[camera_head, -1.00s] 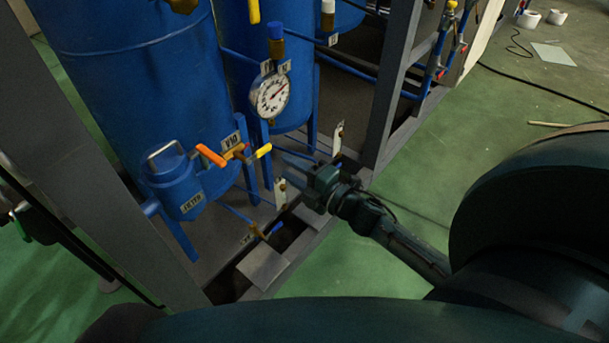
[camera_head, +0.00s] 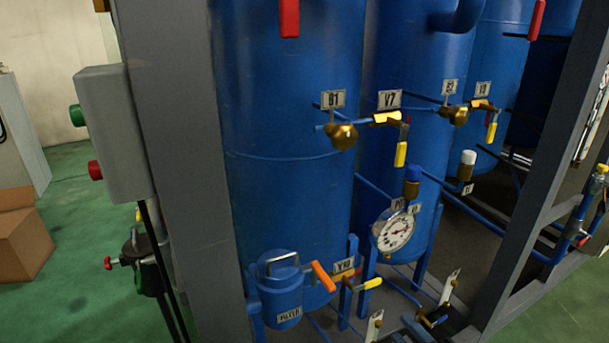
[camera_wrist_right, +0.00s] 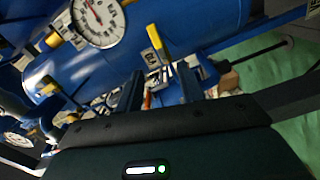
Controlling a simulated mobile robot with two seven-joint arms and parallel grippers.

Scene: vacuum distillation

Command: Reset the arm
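My right gripper (camera_head: 432,326) shows only in part at the bottom edge of the head view, low beside the blue tanks and near two small white tags. In the right wrist view its two dark fingers (camera_wrist_right: 160,82) stand apart with a gap between them. A yellow-handled valve (camera_wrist_right: 157,44) appears beyond the gap; I see no thing gripped. The rest of my right arm is out of the head view. My left gripper is in neither view.
A grey frame post (camera_head: 175,150) stands in front of the blue tanks (camera_head: 290,190). A pressure gauge (camera_head: 393,231), valve V10 (camera_head: 345,280) and a blue filter pot (camera_head: 280,290) are close to the gripper. A cardboard box (camera_head: 22,235) sits left; green floor (camera_head: 560,315) is open right.

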